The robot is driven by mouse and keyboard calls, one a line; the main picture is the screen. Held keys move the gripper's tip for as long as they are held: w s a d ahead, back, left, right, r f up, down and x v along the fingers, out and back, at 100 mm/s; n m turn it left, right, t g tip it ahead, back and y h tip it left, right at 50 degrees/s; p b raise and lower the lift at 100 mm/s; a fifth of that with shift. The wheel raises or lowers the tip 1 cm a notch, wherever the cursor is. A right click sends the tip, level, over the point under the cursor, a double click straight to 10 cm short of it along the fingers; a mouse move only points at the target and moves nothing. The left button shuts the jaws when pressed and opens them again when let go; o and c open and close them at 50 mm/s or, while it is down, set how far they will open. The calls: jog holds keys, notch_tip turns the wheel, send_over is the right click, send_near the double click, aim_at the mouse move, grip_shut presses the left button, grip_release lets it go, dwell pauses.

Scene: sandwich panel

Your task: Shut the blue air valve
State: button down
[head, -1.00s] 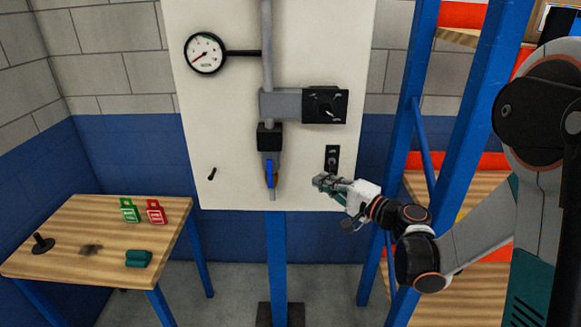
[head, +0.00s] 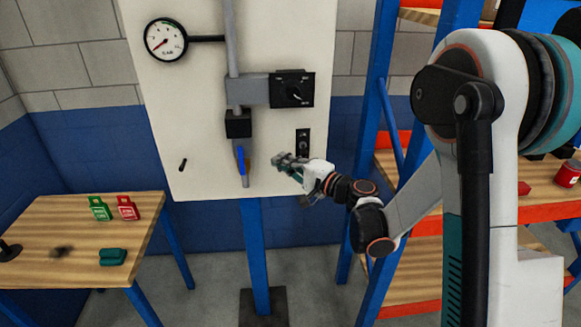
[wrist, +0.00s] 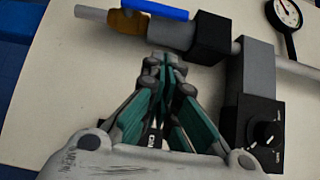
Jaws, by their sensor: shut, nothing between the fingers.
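The blue air valve handle (head: 241,160) is at the lower end of the vertical grey pipe on the white panel. It lies roughly along the pipe. In the wrist view the blue handle (wrist: 155,9) is at the top edge, beside a brass-coloured valve body (wrist: 128,22). My gripper (head: 277,160) is just right of the handle, apart from it. In the wrist view my gripper's fingertips (wrist: 165,62) are together and empty, pointing toward the pipe below the handle.
A black box (head: 238,124) sits on the pipe above the valve, with a black rotary switch (head: 293,89) to its right. A pressure gauge (head: 165,40) is at upper left. A small black switch plate (head: 303,142) is above my wrist. A wooden table (head: 60,215) holds red and green tags.

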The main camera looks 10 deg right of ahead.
aim_at(242, 160)
jog(key=w+a, duration=0.1)
jog(key=a, duration=0.1)
jog(key=w+a, duration=0.1)
jog(key=a, duration=0.1)
jog(key=w+a+b, duration=0.1)
jog(key=a, duration=0.1)
jog(key=shift+w, duration=0.2)
jog(key=shift+a, duration=0.55)
jog(key=shift+a+r+n+g+h+p, duration=0.3)
jog(key=shift+a+r+n+g+p, duration=0.15)
jog(key=shift+a+n+p, duration=0.1)
jog(key=shift+a+r, duration=0.1)
jog(key=shift+a, duration=0.25)
jog(key=shift+w, duration=0.1)
